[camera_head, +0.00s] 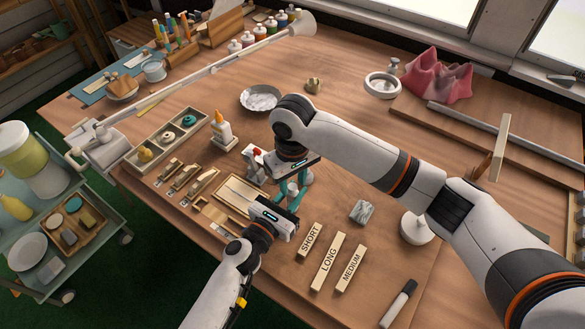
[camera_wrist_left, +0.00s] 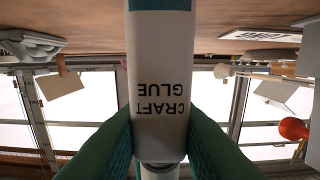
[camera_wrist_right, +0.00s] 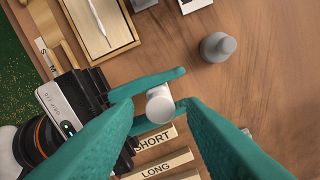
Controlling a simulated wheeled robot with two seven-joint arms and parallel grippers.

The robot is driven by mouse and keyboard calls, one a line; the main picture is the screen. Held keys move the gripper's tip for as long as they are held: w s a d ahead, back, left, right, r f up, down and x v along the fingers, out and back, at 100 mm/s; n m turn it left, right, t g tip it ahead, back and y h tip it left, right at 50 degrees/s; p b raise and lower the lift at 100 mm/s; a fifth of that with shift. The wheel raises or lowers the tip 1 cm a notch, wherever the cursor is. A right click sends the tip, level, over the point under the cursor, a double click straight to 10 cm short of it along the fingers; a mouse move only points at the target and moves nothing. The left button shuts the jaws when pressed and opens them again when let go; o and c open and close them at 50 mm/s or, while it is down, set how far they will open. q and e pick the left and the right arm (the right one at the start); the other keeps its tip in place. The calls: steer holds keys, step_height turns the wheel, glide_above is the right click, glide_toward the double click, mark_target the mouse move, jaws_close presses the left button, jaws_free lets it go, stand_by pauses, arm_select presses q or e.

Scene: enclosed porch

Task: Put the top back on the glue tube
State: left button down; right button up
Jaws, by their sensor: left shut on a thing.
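My left gripper (camera_head: 288,207) is shut on the white glue tube (camera_wrist_left: 160,72), whose "CRAFT GLUE" label is upside down in the left wrist view. In the right wrist view a pale round end (camera_wrist_right: 159,106), seemingly the tube's, shows between the left gripper's teal fingers. My right gripper (camera_wrist_right: 160,105) is open above it, one finger on each side with gaps. A small grey piece with a narrower knob (camera_wrist_right: 218,47), which looks like the top, stands on the table apart from both grippers. I cannot make it out in the head view.
Wooden blocks marked SHORT (camera_head: 310,239), LONG (camera_head: 328,261) and MEDIUM (camera_head: 350,269) lie close to the grippers. A wooden tray (camera_wrist_right: 127,38) lies beside them. A white glue bottle with an orange tip (camera_head: 221,130) stands farther back. The table's middle is mostly clear.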

steer(key=shift+f, duration=0.45)
jaws_close()
steer(key=shift+o, duration=0.7)
jaws_free()
steer(key=shift+r, duration=0.15)
step_height(320, 180, up, 12)
